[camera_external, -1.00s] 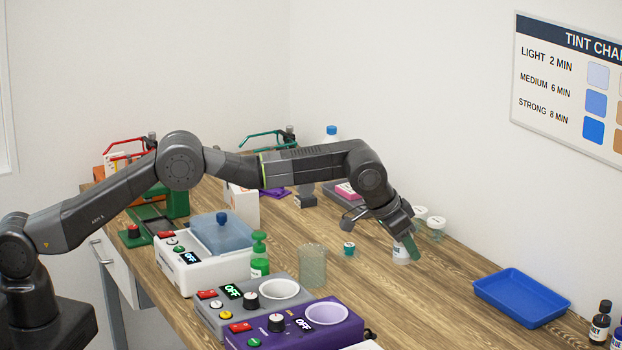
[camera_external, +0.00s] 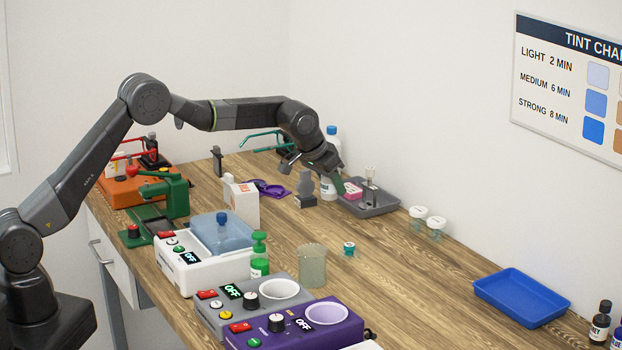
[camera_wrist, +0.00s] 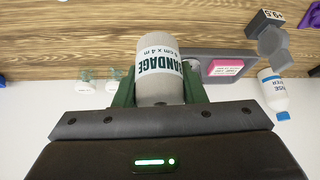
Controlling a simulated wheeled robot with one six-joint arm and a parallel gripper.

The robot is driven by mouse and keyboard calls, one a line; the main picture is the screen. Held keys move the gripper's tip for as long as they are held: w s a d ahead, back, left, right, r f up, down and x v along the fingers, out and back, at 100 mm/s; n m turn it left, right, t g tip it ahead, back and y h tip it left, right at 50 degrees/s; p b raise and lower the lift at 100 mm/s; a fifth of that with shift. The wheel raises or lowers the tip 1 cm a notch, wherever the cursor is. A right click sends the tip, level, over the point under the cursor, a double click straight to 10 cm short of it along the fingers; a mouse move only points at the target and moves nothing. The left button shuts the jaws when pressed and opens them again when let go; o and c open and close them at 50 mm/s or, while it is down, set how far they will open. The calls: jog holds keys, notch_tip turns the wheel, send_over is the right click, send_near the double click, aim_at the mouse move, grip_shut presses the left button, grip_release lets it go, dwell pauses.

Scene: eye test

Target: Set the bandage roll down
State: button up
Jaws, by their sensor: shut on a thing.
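My gripper (camera_external: 331,182) is at the back of the bench, pointing down beside the left end of the grey tray (camera_external: 385,210). It is shut on the bandage roll (camera_external: 327,189), a white and grey cylinder. In the wrist view the roll (camera_wrist: 157,60) sits between the two green fingers of my gripper (camera_wrist: 158,82), its "BANDAGE" label facing the camera. The tray (camera_wrist: 232,53) lies just right of the roll there. I cannot tell whether the roll touches the bench top.
The tray holds a pink block (camera_external: 353,191) and upright items. A white bottle with a blue cap (camera_external: 331,131) stands behind my gripper. A grey block (camera_external: 306,186) is to the left. Two white-lidded jars (camera_external: 436,223) stand right of the tray.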

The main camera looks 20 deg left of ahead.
jog(key=shift+n, duration=0.3)
jog(key=w+a+f, duration=0.1)
jog(key=f, duration=0.1)
jog(key=w+a+f+p, duration=0.1)
jog(key=a+f, duration=0.2)
jog(key=a, duration=0.1)
jog(key=shift+w+f, duration=0.4)
jog(key=shift+f+p, duration=0.6)
jog(key=shift+f, duration=1.55)
jog(key=shift+f, duration=0.25)
jog(key=o, duration=1)
jog(key=shift+r, duration=0.1)
